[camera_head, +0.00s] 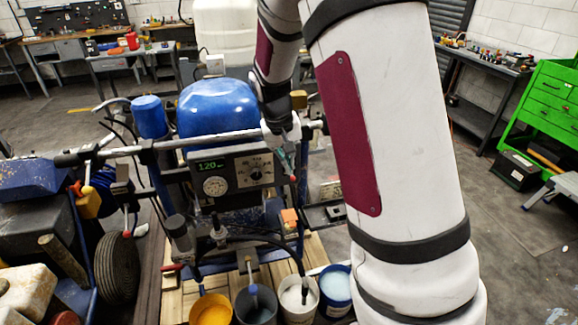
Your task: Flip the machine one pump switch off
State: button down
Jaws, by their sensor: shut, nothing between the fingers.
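A line striper with a rounded blue tank (220,108) stands in the middle of the head view. Its dark control panel (232,172) carries a lit display (210,166) reading about 120, a round gauge (215,186) and a dial (255,175). My gripper (288,163) points down at the panel's right edge, in front of the handlebar, and is shut and empty. A small red-tipped part (293,178) shows just below the fingertips. I cannot tell whether it is the pump switch or whether the fingers touch it. No switch position can be read.
Another machine with a black tyre (117,268) stands at the left. Paint buckets, including a yellow one (211,310), sit at the front on a wooden pallet (172,290). A green tool cabinet (550,105) stands at the right. My arm hides much of the right middle.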

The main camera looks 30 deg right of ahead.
jog(key=s+a+r, duration=0.3)
jog(key=s+r, duration=0.1)
jog(key=r, duration=0.3)
jog(key=shift+b, duration=0.3)
jog(key=shift+s, duration=0.1)
jog(key=s+a+r+n+t+y, duration=0.1)
jog(key=s+a+r, duration=0.4)
jog(key=s, duration=0.5)
jog(key=s+a+r+n+t+y, duration=0.1)
jog(key=s+a+r, duration=0.4)
jog(key=s, duration=0.5)
jog(key=n+t, duration=0.1)
jog(key=t, duration=0.1)
jog(key=shift+a+r+t+y, duration=0.2)
jog(key=shift+a+t+y, duration=0.1)
jog(key=shift+a, duration=0.05)
jog(key=shift+s, duration=0.1)
